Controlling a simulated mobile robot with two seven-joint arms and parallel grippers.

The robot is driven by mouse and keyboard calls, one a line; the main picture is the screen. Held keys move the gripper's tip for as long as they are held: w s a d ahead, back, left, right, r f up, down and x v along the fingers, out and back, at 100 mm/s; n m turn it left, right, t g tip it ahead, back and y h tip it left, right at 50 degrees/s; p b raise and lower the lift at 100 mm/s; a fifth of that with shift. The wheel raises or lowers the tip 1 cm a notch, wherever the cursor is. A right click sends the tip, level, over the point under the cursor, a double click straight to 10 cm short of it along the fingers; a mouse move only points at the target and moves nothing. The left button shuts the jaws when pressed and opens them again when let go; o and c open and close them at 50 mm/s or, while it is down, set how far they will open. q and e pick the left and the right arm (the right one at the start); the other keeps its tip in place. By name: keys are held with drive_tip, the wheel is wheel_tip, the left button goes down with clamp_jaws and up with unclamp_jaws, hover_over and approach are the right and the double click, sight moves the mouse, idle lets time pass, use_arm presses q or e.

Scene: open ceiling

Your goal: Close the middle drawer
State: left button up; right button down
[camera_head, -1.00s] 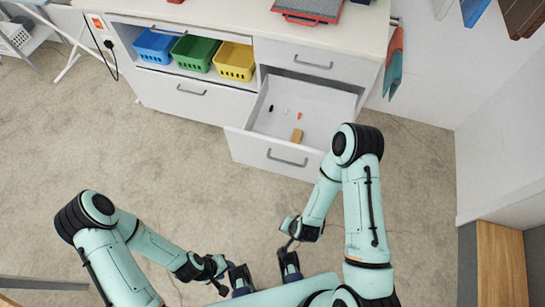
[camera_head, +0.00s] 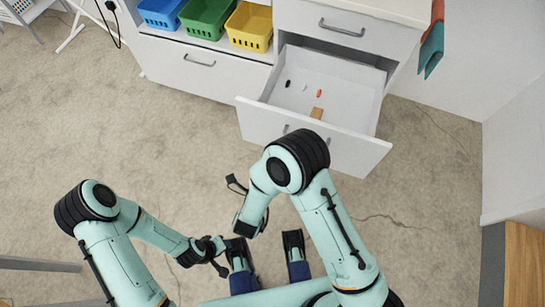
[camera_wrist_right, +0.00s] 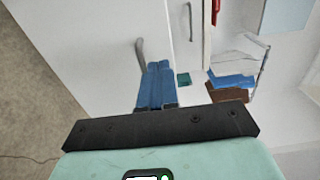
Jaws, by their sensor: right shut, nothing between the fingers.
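The middle drawer (camera_head: 268,124) stands pulled out below a shut top drawer in the head view. Its grey handle (camera_head: 286,129) is mostly hidden behind my right arm's elbow. Inside lie a tan block and several small items. My right gripper (camera_wrist_right: 159,66) shows blue fingers shut and empty in the right wrist view, beside a grey handle (camera_wrist_right: 141,57) on a white panel; I cannot tell whether they touch. In the head view its fingers are not clear. My left gripper (camera_head: 218,268) is low in the head view, away from the drawer, its fingers too small to read.
The top drawer (camera_head: 345,27) is shut. Blue (camera_head: 160,13), green (camera_head: 207,17) and yellow (camera_head: 249,27) baskets sit on the shelf at left, above another shut drawer (camera_head: 200,68). A wall and a wooden-topped unit (camera_head: 525,262) stand at right.

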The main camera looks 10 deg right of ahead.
sight(289, 120)
use_arm(q)
drive_tip(key=shift+w+a+f, duration=0.2)
drive_tip(key=shift+w+f, duration=0.15)
use_arm(e)
drive_tip(key=x, duration=1)
use_arm(q)
drive_tip(key=shift+b, duration=0.3)
use_arm(e)
drive_tip(key=shift+w, duration=0.1)
